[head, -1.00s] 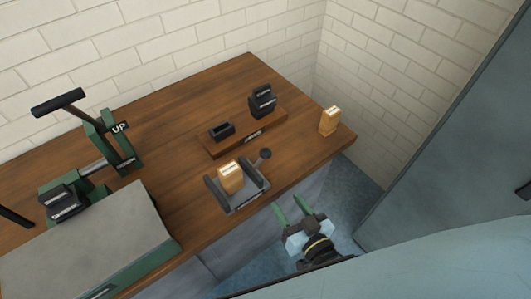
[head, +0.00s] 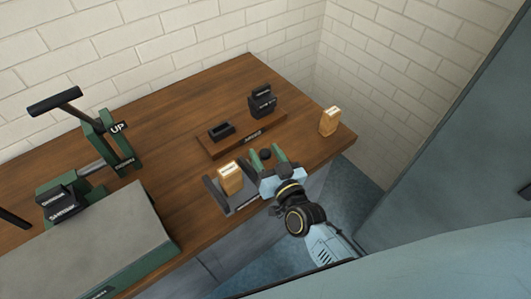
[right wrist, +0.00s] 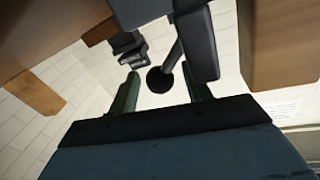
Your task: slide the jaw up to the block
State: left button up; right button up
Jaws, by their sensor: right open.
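The small vise (head: 241,207) has a grey base and dark jaws on the front part of the bench. A pale wooden block (head: 230,178) stands upright in it, beside the left jaw (head: 214,195). The sliding jaw at the right is mostly hidden behind my right gripper (head: 266,157). Its round black knob (head: 265,154) shows between my open green fingers, and also in the right wrist view (right wrist: 160,79), with a finger on either side. I cannot tell whether they touch it. My left gripper is out of view.
A wooden board (head: 232,143) with a black socket (head: 222,130) and a stack of black weights (head: 262,101) lies behind the vise. Another wooden block (head: 330,121) stands at the right corner. A green press (head: 110,147) with a lever is at the left.

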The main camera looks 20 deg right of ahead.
aim_at(253, 168)
jog(key=shift+w, duration=0.35)
grip_shut()
jog(key=shift+s+a+p, duration=0.2)
jog(key=shift+s+a, duration=0.05)
jog(key=shift+a, duration=0.45)
jog(key=shift+s+a+p, duration=0.15)
jog(key=shift+s+a, duration=0.1)
jog(key=shift+a, duration=0.4)
jog(key=shift+s+a+p, duration=0.2)
jog(key=shift+s+a, duration=0.05)
jog(key=shift+a, duration=0.45)
grip_release()
jog(key=shift+d, duration=0.1)
jog(key=s+d, duration=0.2)
jog(key=s, duration=1.1)
